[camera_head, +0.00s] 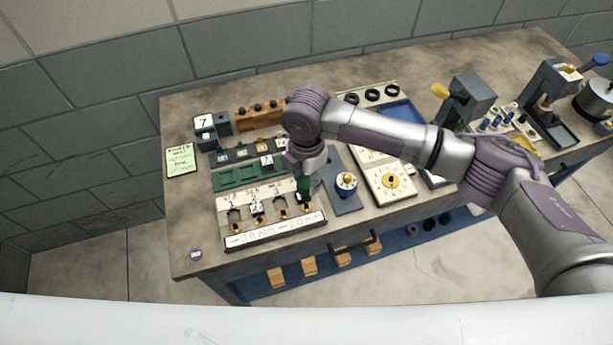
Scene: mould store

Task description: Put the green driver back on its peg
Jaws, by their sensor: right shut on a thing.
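My right arm reaches across the bench from the right, and my right gripper (305,178) points down above the right end of a pale rack. It is shut on the green driver (304,188), of which only a small green part shows below the jaws. The rack (268,232) has a row of dark hooks or pegs with yellow bits and a printed strip along its front. The driver is over or at the rightmost peg position; I cannot tell whether it touches the peg. My left gripper is not in view.
A green tray (228,179) lies behind the rack. A white dial board (389,196) is further right.

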